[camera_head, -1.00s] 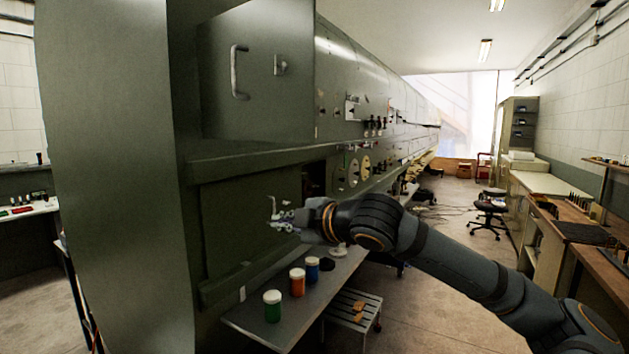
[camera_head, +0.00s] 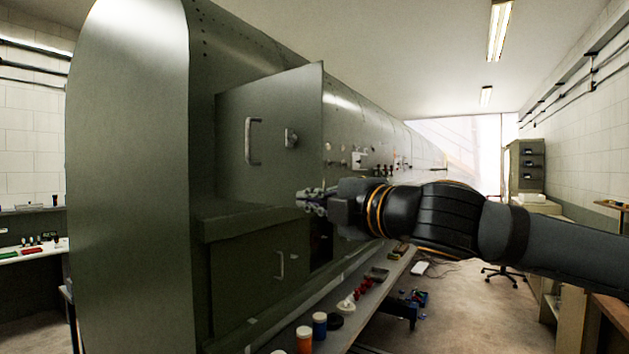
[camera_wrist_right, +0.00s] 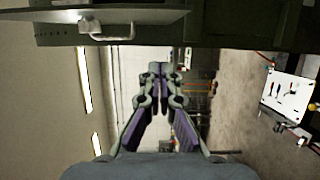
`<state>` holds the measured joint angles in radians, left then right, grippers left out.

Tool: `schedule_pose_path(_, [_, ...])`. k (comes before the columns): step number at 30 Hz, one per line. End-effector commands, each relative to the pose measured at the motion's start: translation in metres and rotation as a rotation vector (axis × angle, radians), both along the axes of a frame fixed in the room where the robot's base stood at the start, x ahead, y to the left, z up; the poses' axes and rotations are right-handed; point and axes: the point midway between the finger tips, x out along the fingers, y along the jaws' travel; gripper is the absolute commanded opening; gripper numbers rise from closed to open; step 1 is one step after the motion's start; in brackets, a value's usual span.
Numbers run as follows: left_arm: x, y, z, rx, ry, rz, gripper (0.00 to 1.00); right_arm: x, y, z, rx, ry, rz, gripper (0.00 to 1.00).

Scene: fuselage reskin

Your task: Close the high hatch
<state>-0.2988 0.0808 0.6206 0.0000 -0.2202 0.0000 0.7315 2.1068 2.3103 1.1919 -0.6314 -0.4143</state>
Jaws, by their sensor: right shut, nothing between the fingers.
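The high hatch (camera_head: 232,150) is a dark green door that stands swung out from the fuselage side. It carries a grey bar handle (camera_head: 249,141) and a small latch (camera_head: 291,138). In the right wrist view a panel edge (camera_wrist_right: 150,15) with a pale handle (camera_wrist_right: 105,30) shows at the top left and is probably this hatch. My left gripper is out of view.
A lower hatch (camera_head: 240,290) with its own handle (camera_head: 280,265) lies below a ledge (camera_head: 250,222). A bench (camera_head: 345,322) with bottles and small parts runs along the fuselage. The aisle floor (camera_head: 465,310) to the right is mostly open.

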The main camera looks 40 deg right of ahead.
Motion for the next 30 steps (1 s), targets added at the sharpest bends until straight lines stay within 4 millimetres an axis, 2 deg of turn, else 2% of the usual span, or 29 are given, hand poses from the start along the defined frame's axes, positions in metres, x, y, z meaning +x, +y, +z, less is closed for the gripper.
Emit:
schedule_pose_path(1, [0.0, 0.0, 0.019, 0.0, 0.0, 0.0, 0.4, 0.012, 0.001, 0.007, -0.002, 0.01, 0.002, 0.0])
schedule_pose_path(5, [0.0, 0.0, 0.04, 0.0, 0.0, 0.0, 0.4, 0.033, 0.003, 0.006, -0.001, 0.01, 0.004, 0.0])
schedule_pose_path(6, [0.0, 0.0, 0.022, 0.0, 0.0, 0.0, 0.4, 0.034, -0.005, -0.004, 0.008, -0.001, 0.002, 0.0])
schedule_pose_path(9, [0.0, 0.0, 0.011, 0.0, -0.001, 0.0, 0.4, 0.038, -0.019, -0.004, 0.009, -0.003, 0.003, 0.0])
schedule_pose_path(15, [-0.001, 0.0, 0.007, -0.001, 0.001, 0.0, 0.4, 0.042, -0.035, -0.001, 0.003, 0.0, 0.001, 0.0])
schedule_pose_path(30, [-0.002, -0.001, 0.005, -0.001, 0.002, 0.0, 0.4, 0.043, -0.037, -0.001, 0.004, 0.003, 0.015, 0.0])
